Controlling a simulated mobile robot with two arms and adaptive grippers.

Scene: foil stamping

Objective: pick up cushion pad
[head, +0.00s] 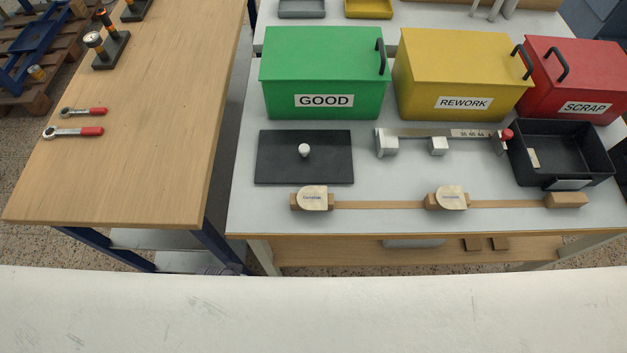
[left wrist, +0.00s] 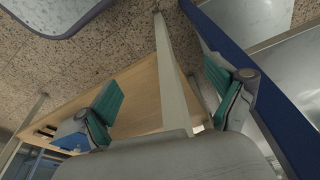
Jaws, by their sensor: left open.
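No thing in view is clearly marked as the cushion pad. A dark flat plate (head: 280,160) with a white knob lies on the tabletop. My left gripper (left wrist: 160,92) shows only in the left wrist view, with its teal fingers wide apart and nothing between them but background. Small dark items (left wrist: 47,131) sit at the far left there; I cannot tell what they are. My right gripper is not in view.
Green GOOD (head: 325,75), yellow REWORK (head: 460,70) and red SCRAP (head: 575,75) boxes line the white table's back. A black tray (head: 560,125) stands at right. A wooden strip (head: 385,204) runs along the front. A wooden bench (head: 150,170) is at left. A pale post (left wrist: 172,75) crosses the left wrist view.

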